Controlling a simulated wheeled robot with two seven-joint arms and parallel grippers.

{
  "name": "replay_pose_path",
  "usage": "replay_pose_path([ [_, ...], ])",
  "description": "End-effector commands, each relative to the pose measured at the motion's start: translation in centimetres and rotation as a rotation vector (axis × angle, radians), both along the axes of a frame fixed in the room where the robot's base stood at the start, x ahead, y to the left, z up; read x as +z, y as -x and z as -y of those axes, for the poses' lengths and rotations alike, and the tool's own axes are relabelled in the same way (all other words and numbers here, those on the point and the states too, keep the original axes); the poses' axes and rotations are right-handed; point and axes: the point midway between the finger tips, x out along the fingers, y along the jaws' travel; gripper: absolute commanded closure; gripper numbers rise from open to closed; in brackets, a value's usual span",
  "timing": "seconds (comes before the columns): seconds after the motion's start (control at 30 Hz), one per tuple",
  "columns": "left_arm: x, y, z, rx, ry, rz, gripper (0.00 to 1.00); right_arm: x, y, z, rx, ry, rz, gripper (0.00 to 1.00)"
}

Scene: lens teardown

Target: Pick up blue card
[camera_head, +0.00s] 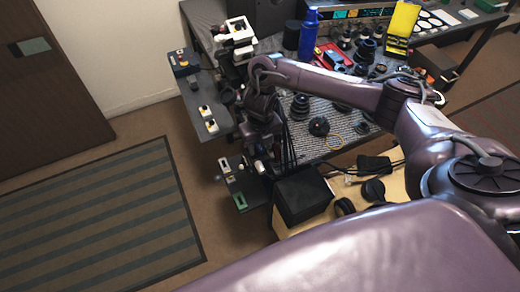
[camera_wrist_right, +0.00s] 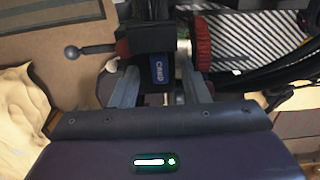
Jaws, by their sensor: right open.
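The blue card (camera_wrist_right: 158,70) shows in the right wrist view, with white lettering that reads upside down. It sits against the lower side of a dark block (camera_wrist_right: 140,38), between the two pale fingers of my right gripper (camera_wrist_right: 160,84). The fingers stand apart, one on each side of the card; I cannot tell whether either touches it. In the head view my right arm reaches across to the left end of the workbench, with its hand pointing down there. I cannot make out the card in that view. My left gripper is not in view.
A lever with a ball end (camera_wrist_right: 72,52) and a red ribbed ring (camera_wrist_right: 203,45) flank the dark block. On the bench are a blue bottle (camera_head: 308,34), a yellow panel (camera_head: 402,22) and several lens parts. A black box (camera_head: 302,194) stands nearby.

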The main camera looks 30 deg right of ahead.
Motion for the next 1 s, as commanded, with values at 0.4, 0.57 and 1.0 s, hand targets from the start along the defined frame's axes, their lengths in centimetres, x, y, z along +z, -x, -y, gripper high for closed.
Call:
replay_pose_path([
  [0.4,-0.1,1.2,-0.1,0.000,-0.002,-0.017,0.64,0.0,0.0,0.0,0.000,0.000,-0.001,1.00],
  [0.57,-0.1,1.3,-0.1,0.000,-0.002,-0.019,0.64,0.0,0.0,0.0,0.000,0.000,-0.001,1.00],
  [1.0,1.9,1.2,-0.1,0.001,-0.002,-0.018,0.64,4.6,-0.2,0.1,0.002,0.002,0.005,1.00],
])
